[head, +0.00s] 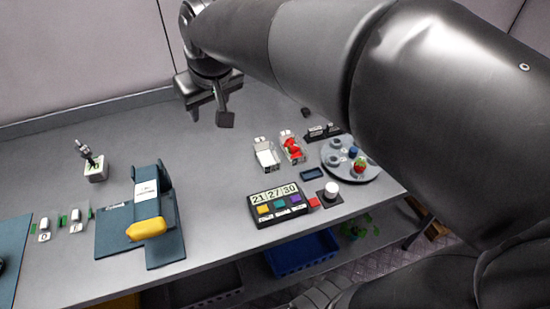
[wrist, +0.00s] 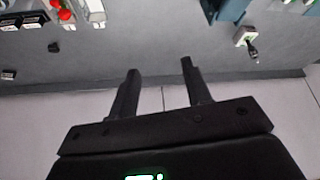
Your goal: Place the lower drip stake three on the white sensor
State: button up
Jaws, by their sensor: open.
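A white block (head: 96,174) with a dark stake-like piece (head: 85,152) on top stands at the back left of the grey table. The white block also shows in the wrist view (wrist: 240,36), where it lies right of my fingers. I cannot tell whether it is the white sensor. Small labelled white pieces with green parts (head: 75,216) sit at the far left. No number three is readable on a stake. My gripper (head: 206,110) hangs above the back middle of the table. In the wrist view my gripper (wrist: 160,66) is open and empty, apart from all objects.
A teal stand (head: 167,190) with a yellow part (head: 146,229) stands front left. A numbered panel (head: 280,205), white-topped button (head: 331,188), clear punnets (head: 267,156) and round grey tray (head: 334,173) occupy the right. The table's back middle is clear.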

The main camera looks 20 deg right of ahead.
jog(key=s+d+f+m, duration=0.1)
jog(key=s+d+f, duration=0.1)
jog(key=s, duration=0.3)
jog(key=s+d+f+m, duration=0.1)
jog(key=s+d+f, duration=0.1)
jog(key=s+d, duration=0.2)
jog(key=s+d+f+m+h, duration=0.1)
jog(key=s+d+f, duration=0.1)
jog(key=s, duration=0.4)
jog(key=shift+d+f+t, duration=0.2)
jog(key=shift+d+t, duration=0.1)
jog(key=shift+d, duration=0.35)
